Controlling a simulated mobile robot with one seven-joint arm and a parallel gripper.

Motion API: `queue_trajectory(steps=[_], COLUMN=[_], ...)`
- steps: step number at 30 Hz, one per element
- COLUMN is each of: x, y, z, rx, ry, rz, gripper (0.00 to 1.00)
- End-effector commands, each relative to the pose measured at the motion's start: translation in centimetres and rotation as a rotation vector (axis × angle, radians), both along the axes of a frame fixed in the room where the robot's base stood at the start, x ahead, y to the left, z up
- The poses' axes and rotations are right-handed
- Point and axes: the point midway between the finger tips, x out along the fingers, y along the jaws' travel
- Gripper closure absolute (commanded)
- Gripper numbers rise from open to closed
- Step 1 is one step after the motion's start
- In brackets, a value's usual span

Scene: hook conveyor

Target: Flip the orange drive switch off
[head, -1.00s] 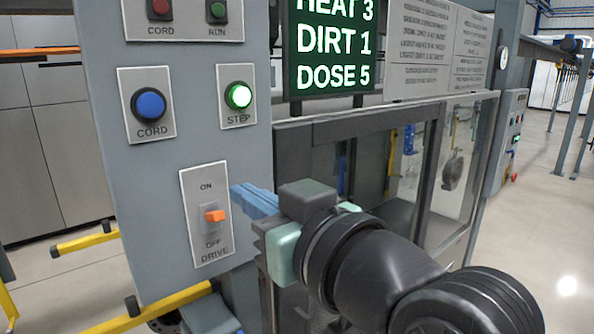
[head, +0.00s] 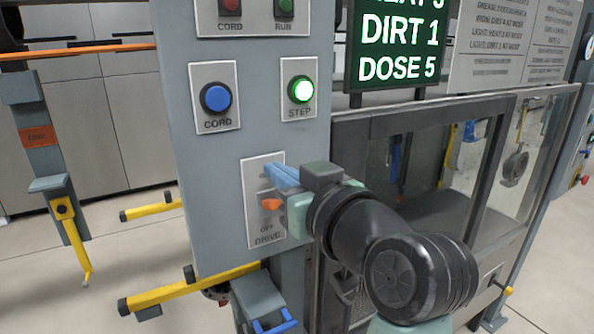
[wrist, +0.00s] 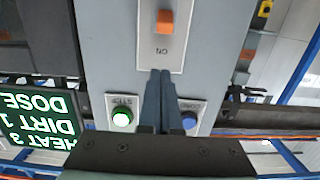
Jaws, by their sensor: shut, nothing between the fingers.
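The orange drive switch (head: 270,204) sits on a pale DRIVE plate (head: 266,235) on the grey panel, between the plate's ON and OFF ends; which way it is set I cannot tell. The OFF label shows below it, while my fingers cover the ON label in the head view. My gripper (head: 278,176) is shut and empty, its blue fingers just above the switch, in front of the plate. In the upside-down wrist view, the switch (wrist: 165,21) lies beyond the fingertips (wrist: 160,72), which end by the ON label. I cannot tell whether they touch the plate.
Above the plate are a blue CORD button (head: 216,97) and a lit green STEP button (head: 301,91). A green display (head: 399,40) reads DIRT 1, DOSE 5. A glazed cabinet (head: 440,120) stands right of the panel. Yellow bars (head: 190,288) stick out low at the left.

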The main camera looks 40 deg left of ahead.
Motion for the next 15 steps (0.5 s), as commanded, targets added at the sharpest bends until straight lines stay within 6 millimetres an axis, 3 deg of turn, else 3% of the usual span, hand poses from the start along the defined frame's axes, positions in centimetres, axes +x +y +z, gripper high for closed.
queue_trajectory(steps=[4, 9, 15], x=[1.1, 0.7, 0.5], y=[2.8, 1.7, 1.1], z=[-0.2, -2.4, -3.6], rx=[-0.002, -0.002, -0.001], ry=[0.004, 0.004, 0.001], rz=[0.002, -0.001, 0.0], gripper=[1.0, 1.0, 1.0])
